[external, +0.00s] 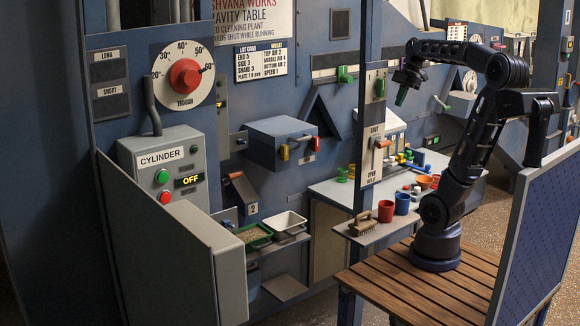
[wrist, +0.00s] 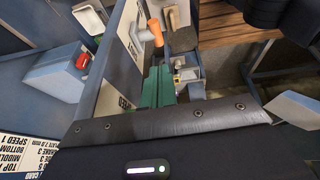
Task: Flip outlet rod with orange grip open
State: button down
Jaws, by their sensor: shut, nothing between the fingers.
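The outlet plate (external: 371,168) is a pale panel on the blue post, with lettering that seems to read SHUT at its top and OPEN OUTLET at its bottom. The rod's orange grip (external: 383,143) sticks out to the right at about the plate's upper middle. In the wrist view the orange grip (wrist: 155,32) shows beyond the fingertips, apart from them in the picture. My gripper (external: 401,97) has green fingers pointing down, above and right of the plate. The fingers are shut and empty; they also show in the wrist view (wrist: 156,85).
A small shelf (external: 364,235) below the plate holds a brush (external: 364,225), a red cup (external: 386,210) and a blue cup (external: 402,204). The blue post (external: 366,60) stands left of my gripper. A grey box (external: 281,143) with coloured handles is further left.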

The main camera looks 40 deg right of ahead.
jog(key=shift+f, duration=0.1)
send_over(385, 142)
jog(key=d, duration=0.2)
jog(key=f, duration=1.1)
jog(key=shift+s+a+f, duration=0.1)
jog(key=shift+s+f, duration=0.05)
jog(key=shift+s, duration=0.05)
jog(key=shift+x, duration=0.85)
jog(key=shift+w, duration=0.15)
notch_tip(385, 142, down, 11)
jog(key=v, duration=1.4)
jog(key=shift+s+a+r, duration=0.3)
